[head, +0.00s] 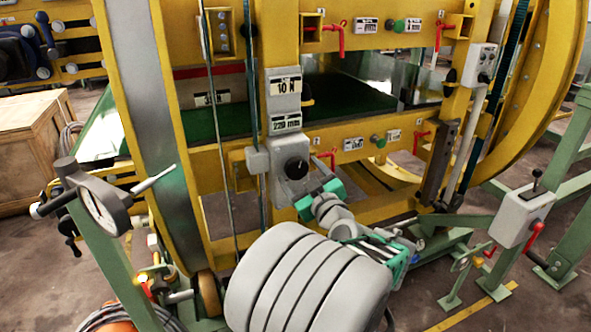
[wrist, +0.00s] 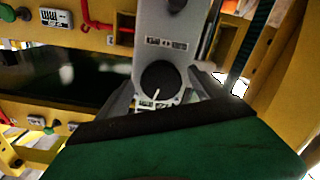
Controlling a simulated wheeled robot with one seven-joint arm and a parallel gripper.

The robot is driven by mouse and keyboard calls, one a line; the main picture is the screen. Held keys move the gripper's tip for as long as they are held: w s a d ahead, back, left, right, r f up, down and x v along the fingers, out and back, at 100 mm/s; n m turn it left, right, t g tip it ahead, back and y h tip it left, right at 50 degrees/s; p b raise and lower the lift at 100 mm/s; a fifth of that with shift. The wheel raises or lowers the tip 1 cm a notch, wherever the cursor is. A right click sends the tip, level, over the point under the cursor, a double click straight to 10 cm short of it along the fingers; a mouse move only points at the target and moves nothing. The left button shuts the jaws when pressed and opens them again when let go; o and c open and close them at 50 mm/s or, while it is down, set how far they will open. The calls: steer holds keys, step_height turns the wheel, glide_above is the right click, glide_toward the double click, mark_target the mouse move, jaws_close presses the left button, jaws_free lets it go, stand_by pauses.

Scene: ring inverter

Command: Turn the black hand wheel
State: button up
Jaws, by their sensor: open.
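The black hand wheel (head: 296,168) is a small round knob on the front of a grey box (head: 283,184), below the "10 N" and "229 mm" displays. In the wrist view the black hand wheel (wrist: 160,79) faces me, its white pointer line aimed down and slightly left. My gripper (head: 314,187) is open in front of the box, just below and right of the wheel. In the wrist view the grey fingers of my gripper (wrist: 163,92) stand apart on either side of the wheel. I cannot tell whether they touch it. The green gripper body hides what lies below.
A yellow frame (head: 347,126) surrounds the box, with red levers (head: 334,40) and green knobs (head: 378,141) on its rails. A round dial gauge (head: 101,204) on a green post stands at left. A grey lever box (head: 522,215) stands at right.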

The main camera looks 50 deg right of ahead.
steer(key=shift+x, duration=0.85)
steer(key=shift+c, duration=0.5)
steer(key=shift+a, duration=0.1)
steer(key=c, duration=1.3)
steer(key=shift+f+m, duration=0.1)
steer(key=shift+m, duration=0.2)
